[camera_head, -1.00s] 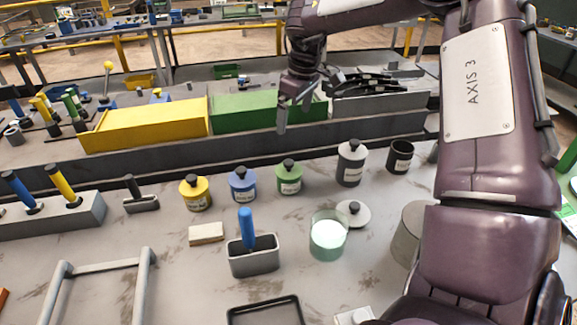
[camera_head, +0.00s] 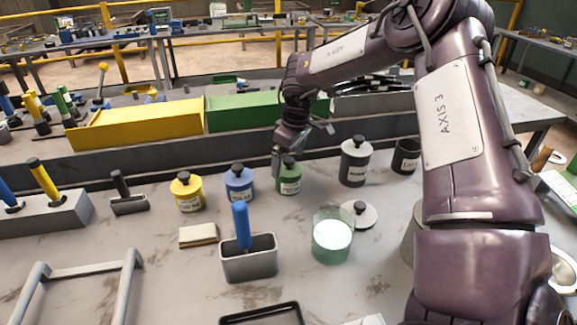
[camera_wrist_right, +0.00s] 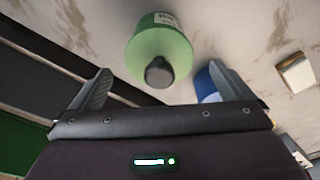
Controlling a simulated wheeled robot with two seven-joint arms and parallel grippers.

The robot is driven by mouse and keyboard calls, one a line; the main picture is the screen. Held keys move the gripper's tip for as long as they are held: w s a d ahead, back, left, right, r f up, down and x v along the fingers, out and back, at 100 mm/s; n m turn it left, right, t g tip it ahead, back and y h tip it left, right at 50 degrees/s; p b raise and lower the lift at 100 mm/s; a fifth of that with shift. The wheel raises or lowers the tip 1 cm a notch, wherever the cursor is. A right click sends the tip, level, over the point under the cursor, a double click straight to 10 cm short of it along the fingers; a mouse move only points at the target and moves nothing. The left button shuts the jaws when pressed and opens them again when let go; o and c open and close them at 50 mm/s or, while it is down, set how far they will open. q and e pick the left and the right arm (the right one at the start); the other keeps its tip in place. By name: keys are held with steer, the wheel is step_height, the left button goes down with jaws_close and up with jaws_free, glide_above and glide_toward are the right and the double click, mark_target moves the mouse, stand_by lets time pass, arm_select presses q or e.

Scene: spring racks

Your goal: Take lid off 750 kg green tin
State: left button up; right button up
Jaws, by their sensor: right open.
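The green tin (camera_head: 289,180) stands on the bench between the blue tin and the grey tin, its lid with a dark round knob on top. Its front label is too small to read. My right gripper (camera_head: 290,158) is open, above and just behind the green tin's lid. In the right wrist view the green tin (camera_wrist_right: 161,45) and its dark knob (camera_wrist_right: 159,72) lie ahead, between the two spread fingers (camera_wrist_right: 160,88). The fingers appear apart from the knob. My left gripper does not show.
A blue tin (camera_head: 239,185) and a yellow tin (camera_head: 187,193) stand to the left. A grey tin (camera_head: 355,165) and a dark cup (camera_head: 405,158) stand to the right. A glass jar (camera_head: 332,240) and a loose lid (camera_head: 361,214) are in front. Long boxes (camera_head: 240,112) line the back.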

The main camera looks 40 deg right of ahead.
mark_target(288, 158)
steer(key=shift+w+f, duration=0.2)
steer(key=shift+f, duration=0.5)
steer(key=c, duration=1.1)
steer(key=shift+r, duration=0.1)
step_height(288, 158, up, 8)
steer(key=shift+r+b, duration=0.2)
steer(key=shift+b, duration=0.35)
step_height(288, 158, up, 12)
steer(key=p, duration=0.3)
steer(key=shift+s+f+p, duration=0.1)
steer(key=shift+f+p, duration=0.15)
steer(key=shift+p, duration=0.15)
